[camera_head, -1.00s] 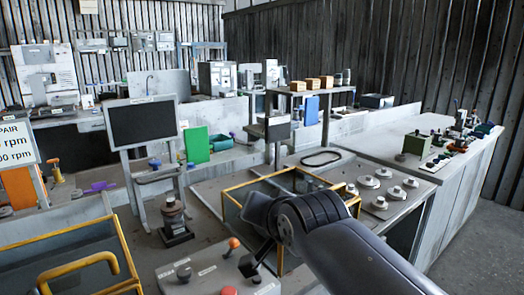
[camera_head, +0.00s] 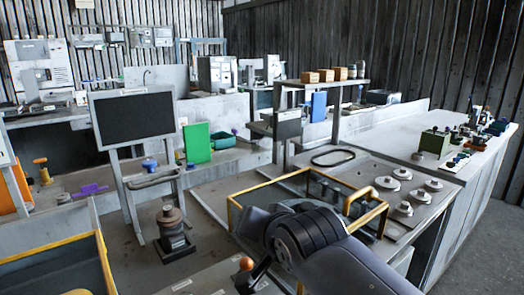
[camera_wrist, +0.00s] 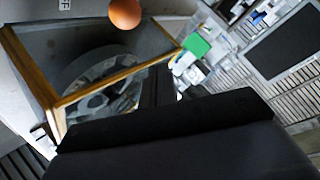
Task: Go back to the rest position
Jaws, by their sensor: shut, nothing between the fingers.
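My gripper (camera_wrist: 157,85) shows as dark shut fingers in the middle of the wrist view, with nothing between them. In the head view my dark grey arm reaches in from the lower right. Its end is low over the bench in front of a yellow-framed clear box (camera_head: 255,186), partly hiding it. The box also shows in the wrist view (camera_wrist: 122,80), with a round grey part inside. An orange ball knob (camera_head: 246,264) is close beside the end of my arm, and an orange ball (camera_wrist: 125,13) appears at the top of the wrist view.
A dark monitor (camera_head: 135,118) stands at the left behind a grey and brown post-like device (camera_head: 172,228). Another yellow-framed bin (camera_head: 50,246) is at lower left. Round metal parts (camera_head: 403,173) sit on the right bench. Grey floor (camera_head: 490,235) is open at far right.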

